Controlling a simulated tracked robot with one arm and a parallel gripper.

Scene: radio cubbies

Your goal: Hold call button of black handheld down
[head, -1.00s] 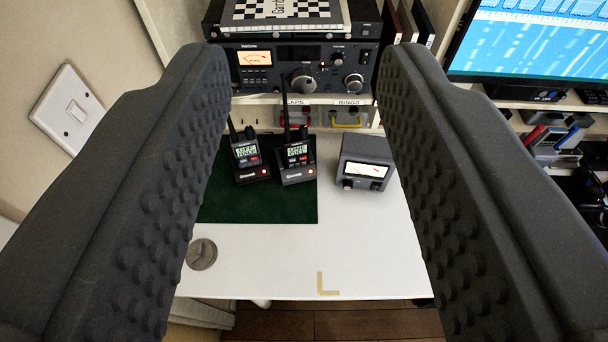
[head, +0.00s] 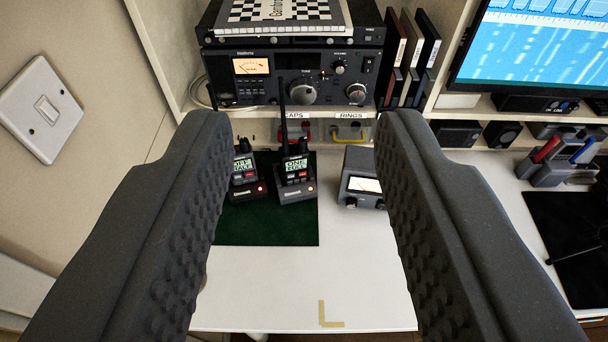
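Two dark handheld radios with lit screens stand upright in charging cradles on a green mat (head: 265,232). The right handheld (head: 296,170) has a long antenna and shows whole between my fingers. The left handheld (head: 243,172) is partly covered by my left finger. Both look dark, and I cannot tell which is the black one by colour alone. The call buttons are too small to make out. My gripper (head: 303,125) is open and empty, with its fingers wide apart in front of the handhelds, not visibly touching anything.
A grey meter box (head: 360,180) stands right of the handhelds, partly behind my right finger. A large radio (head: 293,78) sits on the shelf behind, above the drawers labelled CAPS and RINGS. The white desk (head: 270,285) is clear in front. A wall switch (head: 42,108) is at left.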

